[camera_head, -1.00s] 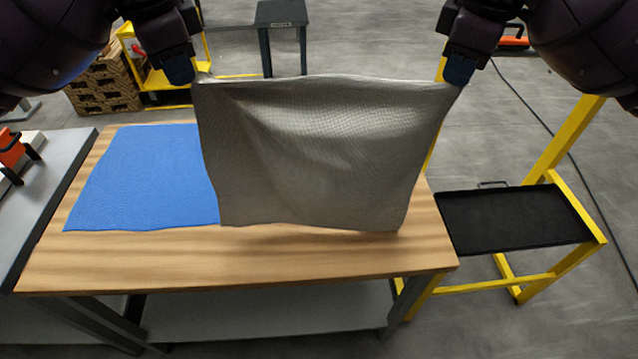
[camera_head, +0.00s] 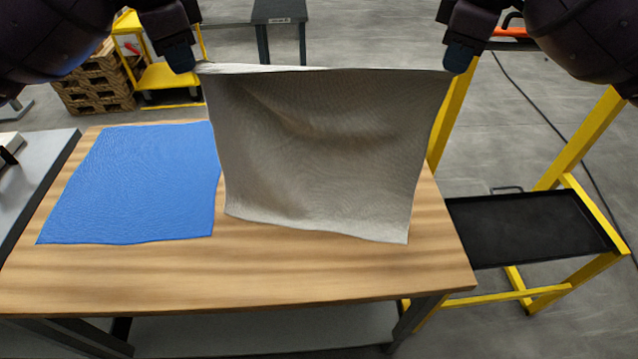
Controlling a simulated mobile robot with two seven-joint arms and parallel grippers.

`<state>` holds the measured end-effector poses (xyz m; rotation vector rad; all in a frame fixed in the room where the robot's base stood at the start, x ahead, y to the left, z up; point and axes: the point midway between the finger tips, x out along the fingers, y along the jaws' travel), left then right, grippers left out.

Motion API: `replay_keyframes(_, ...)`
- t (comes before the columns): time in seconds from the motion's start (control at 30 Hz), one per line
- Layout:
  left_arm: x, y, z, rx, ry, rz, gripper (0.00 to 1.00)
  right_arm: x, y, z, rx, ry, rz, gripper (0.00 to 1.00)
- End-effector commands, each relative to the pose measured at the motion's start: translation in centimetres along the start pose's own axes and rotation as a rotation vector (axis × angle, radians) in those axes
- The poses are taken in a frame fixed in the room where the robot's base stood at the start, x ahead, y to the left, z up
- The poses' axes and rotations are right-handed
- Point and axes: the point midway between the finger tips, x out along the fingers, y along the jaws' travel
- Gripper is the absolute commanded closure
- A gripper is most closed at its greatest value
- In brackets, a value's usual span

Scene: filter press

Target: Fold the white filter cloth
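The white filter cloth (camera_head: 320,150) looks greyish in this light and hangs upright like a curtain above the wooden table. My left gripper (camera_head: 184,64) is at its upper left corner, and my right gripper (camera_head: 457,62) is at its upper right corner. Both appear shut on these corners, with the top edge stretched nearly straight between them. The cloth's lower edge hangs over the table; whether it touches the wood is hard to tell. A blue cloth (camera_head: 135,185) lies flat on the table to the left.
The wooden table (camera_head: 250,275) has bare wood along its front and right. A yellow cart with a black tray (camera_head: 530,228) stands at the right. A grey bench (camera_head: 35,175) is at the left edge. Pallets (camera_head: 95,88) and a yellow stand (camera_head: 165,77) are behind.

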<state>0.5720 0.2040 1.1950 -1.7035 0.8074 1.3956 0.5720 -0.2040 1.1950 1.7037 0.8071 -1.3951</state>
Motion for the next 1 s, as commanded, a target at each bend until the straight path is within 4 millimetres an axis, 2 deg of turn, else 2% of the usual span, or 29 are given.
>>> replay_keyframes(0.63,0.6,-0.6,-0.2,-0.003,-0.003,-0.001,1.00,0.6,0.6,-0.2,0.003,-0.004,0.001,1.00)
replay_keyframes(0.77,1.7,-1.1,-0.4,-0.005,-0.004,0.000,1.00,1.7,1.1,-0.4,0.004,-0.005,-0.001,1.00)
replay_keyframes(1.0,5.1,-2.9,-1.5,-0.005,-0.004,0.000,1.00,5.1,2.8,-1.4,0.004,-0.005,-0.001,1.00)
